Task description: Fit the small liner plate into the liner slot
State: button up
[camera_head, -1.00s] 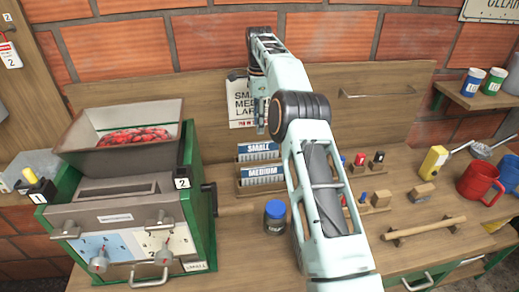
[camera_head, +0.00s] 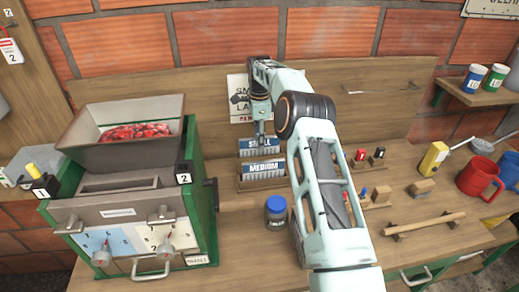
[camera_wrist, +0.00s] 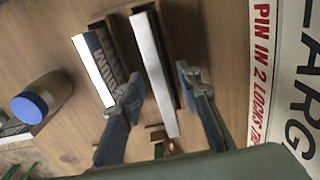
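The small liner plate (camera_head: 252,148), blue with a white "SMALL" label, stands on edge in the rear holder on the bench. In the wrist view its pale top edge (camera_wrist: 156,75) lies between my fingers. My gripper (camera_head: 262,136) is above this plate; the wrist view shows my gripper (camera_wrist: 160,88) open, a finger on each side with gaps. I cannot tell how far the fingers reach down. The green and grey machine at left has a dark slot (camera_head: 120,187) in its top below the hopper; I cannot tell if this is the liner slot.
The medium liner plate (camera_head: 264,171) stands just in front, beside my left finger in the wrist view. A blue-lidded jar (camera_head: 276,213) stands nearby. The hopper (camera_head: 125,135) holds red fruit. A sign (camera_head: 238,97) hangs behind. Small blocks and a red mug (camera_head: 478,176) are at right.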

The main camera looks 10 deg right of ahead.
jog(key=shift+c, duration=0.7)
grip_shut()
jog(key=shift+r, duration=0.1)
